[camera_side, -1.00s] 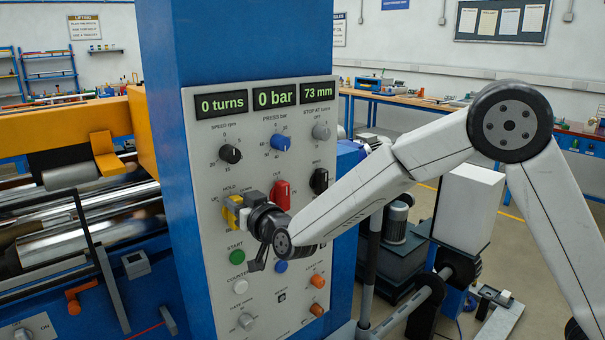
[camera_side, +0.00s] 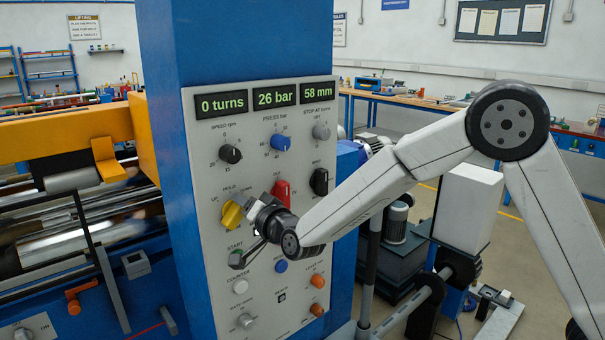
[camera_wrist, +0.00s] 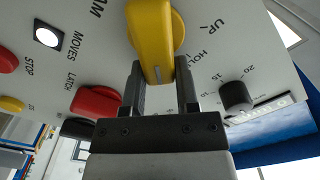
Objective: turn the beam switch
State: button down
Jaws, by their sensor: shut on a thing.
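The beam switch is a yellow knob (camera_side: 232,214) on the grey control panel (camera_side: 207,150), beside the UP and HOLD marks. It fills the top middle of the wrist view (camera_wrist: 153,35). My gripper (camera_wrist: 161,70) is shut on the knob's handle, with one dark finger on each side. In the side view, my gripper (camera_side: 245,210) is tilted at the knob and partly covers the marks on its right.
A red knob (camera_side: 281,192) and a black knob (camera_side: 319,181) sit close to the right. The displays (camera_side: 275,97) read 0 turns, 26 bar and 58 mm.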

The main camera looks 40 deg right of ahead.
dwell(0.5)
jog(key=shift+c, duration=1.8)
grip_release()
jog(key=shift+s, duration=0.15)
jog(key=s, duration=0.7)
jog(key=shift+s, duration=0.25)
jog(key=s+d+f+n+g, duration=0.4)
jog(key=s+d+f+g, duration=0.2)
jog(key=s, duration=0.5)
jog(key=s+d+f+n+g, duration=0.4)
jog(key=s+d+f+g, duration=0.3)
jog(key=s, duration=0.5)
notch_tip(320, 180, down, 2)
jog(key=shift+f+n+g, duration=0.1)
jog(key=shift+n+g, duration=0.3)
jog(key=shift+g, duration=0.8)
